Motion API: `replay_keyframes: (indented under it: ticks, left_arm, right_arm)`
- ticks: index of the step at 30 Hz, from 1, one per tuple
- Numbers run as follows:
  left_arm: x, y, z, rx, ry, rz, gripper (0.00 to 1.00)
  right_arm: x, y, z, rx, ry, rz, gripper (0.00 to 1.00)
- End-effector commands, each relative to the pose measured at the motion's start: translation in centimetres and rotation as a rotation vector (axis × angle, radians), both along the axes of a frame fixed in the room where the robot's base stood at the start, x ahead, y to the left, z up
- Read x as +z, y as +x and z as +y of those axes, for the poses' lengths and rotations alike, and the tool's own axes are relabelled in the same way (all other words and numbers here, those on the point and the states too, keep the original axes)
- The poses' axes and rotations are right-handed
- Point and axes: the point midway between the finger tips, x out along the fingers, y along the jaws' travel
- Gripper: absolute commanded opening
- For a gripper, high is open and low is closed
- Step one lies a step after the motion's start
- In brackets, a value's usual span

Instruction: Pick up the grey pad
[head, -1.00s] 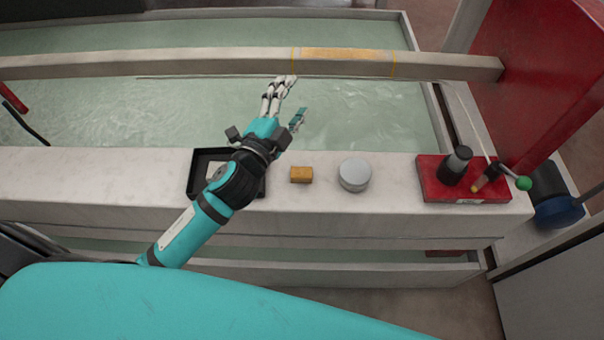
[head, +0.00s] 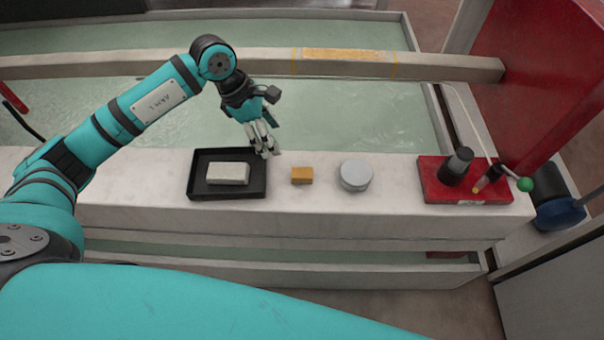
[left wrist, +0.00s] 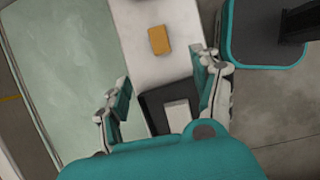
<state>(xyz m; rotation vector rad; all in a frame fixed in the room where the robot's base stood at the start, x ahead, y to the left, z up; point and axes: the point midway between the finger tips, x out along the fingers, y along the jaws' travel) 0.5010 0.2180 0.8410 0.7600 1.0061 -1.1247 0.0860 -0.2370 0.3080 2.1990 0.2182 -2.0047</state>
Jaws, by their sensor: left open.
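The grey pad (head: 228,173), a pale rectangular block, lies flat in a shallow black tray (head: 258,188) on the light ledge in the head view. In the left wrist view the pad (left wrist: 178,113) shows between my fingers, its lower end hidden by my gripper body. My left gripper (head: 265,147) points down above the ledge's back edge, at the tray's right back corner. In the left wrist view my left gripper (left wrist: 166,92) has its fingers wide apart with nothing between them. My right gripper is not in view.
A yellow-orange block (head: 302,175) and a round grey disc (head: 355,174) sit right of the tray. A red base (head: 435,187) with a dark knob and a green-tipped lever stands farther right. A long beam (head: 420,67) crosses over the water basin behind.

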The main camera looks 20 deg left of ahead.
Motion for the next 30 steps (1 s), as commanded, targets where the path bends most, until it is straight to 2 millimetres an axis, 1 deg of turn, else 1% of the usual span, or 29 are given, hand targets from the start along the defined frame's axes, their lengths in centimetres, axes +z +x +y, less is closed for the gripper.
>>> replay_keyframes:
  ticks: [1, 3, 9, 12, 15, 20, 25, 27, 30]
  left_arm:
    - [-1.1, 0.0, -0.6, -0.001, -0.003, 0.007, 0.65]
    - [-2.5, 0.1, -1.2, -0.002, -0.005, 0.006, 0.65]
    - [-6.5, 0.6, -2.9, -0.001, -0.007, 0.006, 0.65]
    - [-8.1, 0.8, -3.5, 0.000, -0.007, 0.005, 0.65]
    - [-9.1, 1.0, -3.9, 0.000, -0.007, 0.003, 0.65]
    - [-9.9, 1.1, -4.2, 0.000, -0.007, 0.003, 0.65]
    - [-11.9, 1.4, -5.6, 0.000, -0.010, 0.005, 0.65]
    - [-12.9, 1.6, -6.0, 0.001, -0.009, 0.005, 0.65]
    - [-13.9, 1.7, -6.3, 0.001, -0.007, 0.003, 0.65]
  right_arm:
    - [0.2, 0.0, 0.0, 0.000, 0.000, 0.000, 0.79]
    - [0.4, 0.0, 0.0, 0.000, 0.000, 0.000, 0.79]
    - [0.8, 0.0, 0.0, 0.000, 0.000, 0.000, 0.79]
    - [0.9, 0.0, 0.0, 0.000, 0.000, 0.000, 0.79]
    - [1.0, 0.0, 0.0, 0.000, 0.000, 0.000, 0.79]
    - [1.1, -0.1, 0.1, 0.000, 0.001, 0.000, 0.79]
    - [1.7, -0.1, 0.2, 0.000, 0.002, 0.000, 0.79]
    - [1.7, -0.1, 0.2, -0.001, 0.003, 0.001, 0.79]
    - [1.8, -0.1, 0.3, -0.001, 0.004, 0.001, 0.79]
